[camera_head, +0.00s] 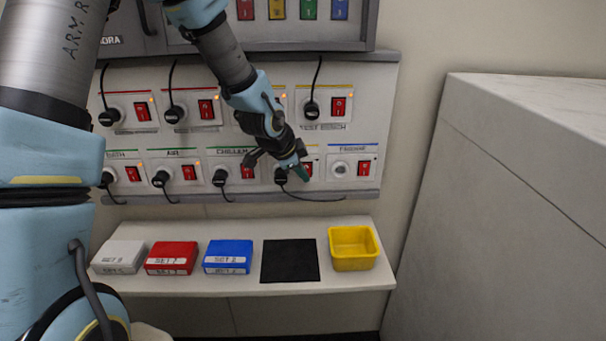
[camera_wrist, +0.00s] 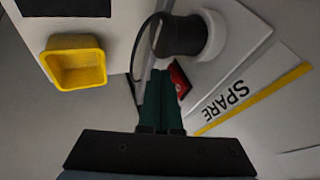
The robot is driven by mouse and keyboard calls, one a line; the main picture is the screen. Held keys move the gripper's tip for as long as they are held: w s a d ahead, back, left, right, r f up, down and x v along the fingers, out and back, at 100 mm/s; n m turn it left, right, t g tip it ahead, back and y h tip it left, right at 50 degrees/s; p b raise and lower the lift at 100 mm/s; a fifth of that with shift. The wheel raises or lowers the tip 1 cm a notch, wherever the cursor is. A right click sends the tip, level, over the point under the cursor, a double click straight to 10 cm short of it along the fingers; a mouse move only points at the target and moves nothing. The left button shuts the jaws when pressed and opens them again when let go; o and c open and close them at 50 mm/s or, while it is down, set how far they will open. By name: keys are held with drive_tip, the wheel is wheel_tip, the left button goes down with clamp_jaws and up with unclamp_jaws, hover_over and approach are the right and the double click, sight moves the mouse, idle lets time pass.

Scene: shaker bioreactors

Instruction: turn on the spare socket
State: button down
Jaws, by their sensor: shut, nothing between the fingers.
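The spare socket's panel (camera_wrist: 230,85) carries the word SPARE and a yellow strip in the wrist view. A black plug (camera_wrist: 180,36) sits in its round socket. Its red rocker switch (camera_wrist: 181,80) is partly hidden behind my fingertips, and I cannot tell which way it is tipped. My gripper (camera_wrist: 160,72) has green fingers held together, empty, with the tips right beside the switch; I cannot tell whether they touch it. In the head view my gripper (camera_head: 303,175) is in front of the lower row and covers part of the spare panel; the red switch (camera_head: 308,168) shows just beyond it.
The neighbouring chiller switch (camera_head: 247,171) is left of my gripper, and the blue-striped socket's switch (camera_head: 364,168) is to the right. Black cables hang from the plugs. A shelf below holds several boxes, a black mat (camera_head: 290,261) and a yellow bin (camera_head: 352,262).

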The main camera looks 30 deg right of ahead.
drive_tip(key=shift+w+d+b, duration=0.1)
drive_tip(key=shift+w+b, duration=0.05)
drive_tip(key=shift+b, duration=0.4)
drive_tip(key=shift+r, duration=0.1)
drive_tip(key=shift+r+p, duration=0.6)
drive_tip(key=shift+r, duration=0.1)
